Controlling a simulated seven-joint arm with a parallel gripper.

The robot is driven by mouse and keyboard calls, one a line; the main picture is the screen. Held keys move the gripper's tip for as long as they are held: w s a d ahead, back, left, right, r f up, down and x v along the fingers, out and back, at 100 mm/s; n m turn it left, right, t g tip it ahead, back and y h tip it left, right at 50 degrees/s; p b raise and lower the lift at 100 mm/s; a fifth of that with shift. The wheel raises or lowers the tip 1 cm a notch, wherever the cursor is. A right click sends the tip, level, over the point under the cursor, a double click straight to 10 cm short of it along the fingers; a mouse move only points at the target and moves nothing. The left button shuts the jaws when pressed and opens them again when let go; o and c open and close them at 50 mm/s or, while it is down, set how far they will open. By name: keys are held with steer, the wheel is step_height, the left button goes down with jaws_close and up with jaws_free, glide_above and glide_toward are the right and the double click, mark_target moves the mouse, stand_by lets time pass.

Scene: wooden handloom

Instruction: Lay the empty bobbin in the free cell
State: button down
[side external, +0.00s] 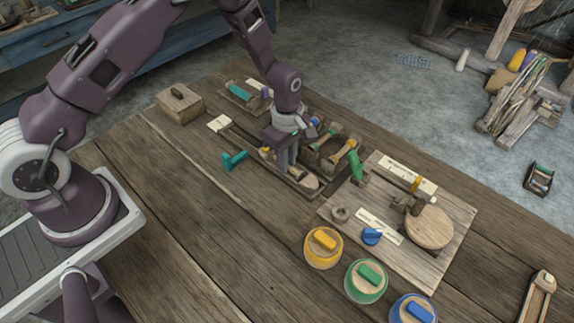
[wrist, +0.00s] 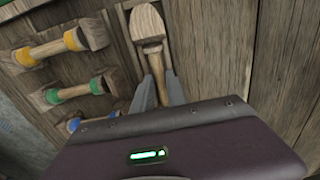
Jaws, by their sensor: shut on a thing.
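My gripper (side external: 288,168) is low over the wooden tray (side external: 318,196) in the middle of the bench. In the wrist view my gripper (wrist: 160,88) has its two grey fingers closed on either side of the shaft of a plain wooden bobbin (wrist: 147,22). The bobbin carries no coloured thread that I can see. Its pale end (side external: 305,181) shows within the tray's long near cell in the side view. Whether it touches the cell floor I cannot tell. Bobbins banded yellow (wrist: 45,48), green (wrist: 75,91) and blue (wrist: 75,124) lie in a row beside it.
A teal angled piece (side external: 234,161) lies left of the tray. A wooden box (side external: 180,105) stands at the back left. A board (side external: 455,222) with a wooden disc (side external: 428,228) lies to the right. Yellow (side external: 323,260), green (side external: 366,291) and blue pots line the front. The front-left bench is clear.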

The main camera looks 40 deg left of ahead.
steer(key=shift+r, duration=0.15)
steer(key=shift+r, duration=2.65)
steer(key=w+a+m, duration=0.4)
steer(key=m, duration=0.1)
steer(key=w+a+m, duration=0.2)
steer(key=a, duration=0.1)
steer(key=shift+w+r, duration=0.25)
steer(key=shift+w, duration=0.15)
steer(key=w+a+r+m, duration=0.2)
steer(key=w+a+m, duration=0.25)
steer(key=m, duration=0.45)
steer(key=shift+w+f+m, duration=0.2)
steer(key=shift+f+m, duration=0.15)
steer(key=shift+f, duration=0.55)
steer(key=shift+w+f+m, duration=0.2)
steer(key=shift+f+m, duration=0.1)
steer(key=shift+f, duration=0.55)
steer(key=shift+w+f+m, duration=0.2)
steer(key=shift+f+m, duration=0.15)
steer(key=shift+f, duration=0.55)
steer(key=shift+f, duration=0.1)
